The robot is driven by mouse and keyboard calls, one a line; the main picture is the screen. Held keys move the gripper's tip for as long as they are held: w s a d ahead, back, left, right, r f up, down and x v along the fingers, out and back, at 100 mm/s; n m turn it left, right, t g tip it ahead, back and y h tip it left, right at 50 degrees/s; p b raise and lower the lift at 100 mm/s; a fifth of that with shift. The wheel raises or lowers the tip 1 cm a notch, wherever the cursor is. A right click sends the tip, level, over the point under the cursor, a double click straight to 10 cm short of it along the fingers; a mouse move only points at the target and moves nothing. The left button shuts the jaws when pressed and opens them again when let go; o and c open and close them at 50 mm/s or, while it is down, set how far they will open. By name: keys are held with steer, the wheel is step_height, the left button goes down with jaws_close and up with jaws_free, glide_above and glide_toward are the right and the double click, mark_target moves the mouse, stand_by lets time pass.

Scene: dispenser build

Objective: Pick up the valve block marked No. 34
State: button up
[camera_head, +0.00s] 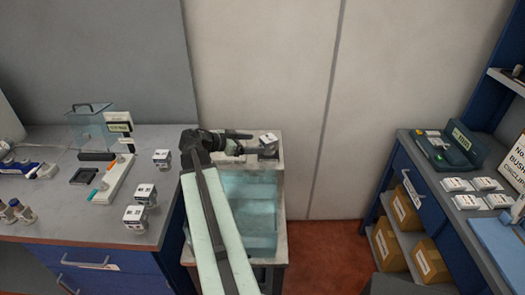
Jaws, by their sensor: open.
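A small white-and-grey block (268,143) sits tilted at the back right rim of the glass-fronted tank stand. My gripper (247,142) is just left of it, open and pointing right, with nothing visible between its fingers. I cannot tell whether it touches the block. Three similar blocks stand on the left counter: one at the back (162,158), one in the middle (146,193) and one at the front (135,218). Several flat white blocks (458,184) lie on the right desk. The markings are too small to read, so I cannot tell which is No. 34.
The tank stand (277,257) is partly behind my arm. The left counter (60,221) holds a clear box (88,130), a white device (115,178) and small bottles. The right desk (432,189) has a dark green device (450,148). Red floor (326,255) lies between them.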

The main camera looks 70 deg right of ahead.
mark_target(269, 144)
steer(key=shift+f+b+x, duration=0.1)
steer(key=shift+b+x, duration=0.65)
steer(key=shift+x, duration=1.25)
steer(key=shift+f+b+x, duration=0.15)
steer(key=shift+b+x, duration=0.55)
steer(key=shift+x, duration=1.3)
steer(key=shift+a+r, duration=0.1)
steer(key=shift+a, duration=0.05)
steer(key=shift+c, duration=0.3)
jaws_close()
